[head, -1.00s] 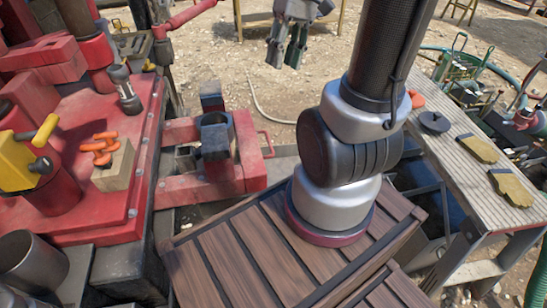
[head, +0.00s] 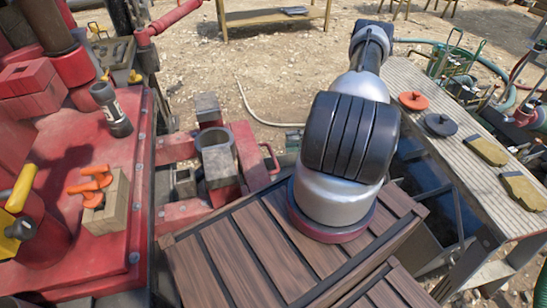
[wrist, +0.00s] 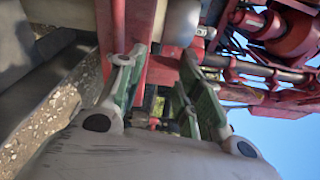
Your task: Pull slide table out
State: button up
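The slide table appears to be the red steel carriage (head: 250,152) left of centre in the head view, beside the red deck. It carries a grey round socket (head: 217,160) and has a thin red handle (head: 271,158) on its right side. My gripper is outside or hidden in the head view, where only my arm shows. In the wrist view, my gripper (wrist: 160,80) has its two green-grey fingers spread apart. Red metal parts show beyond and between the fingers. I cannot tell whether they touch anything or which part this is.
A wooden bench (head: 455,155) at right holds gloves and round caps.

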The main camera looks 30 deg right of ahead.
aim_at(273, 155)
notch_tip(273, 155, down, 7)
jog(key=s+a+m+t+h, duration=0.1)
jog(key=s+m+t, duration=0.1)
jog(key=t, duration=0.3)
jog(key=x, duration=0.7)
jog(key=shift+s+a+f, duration=0.1)
jog(key=shift+a, duration=0.35)
grip_shut()
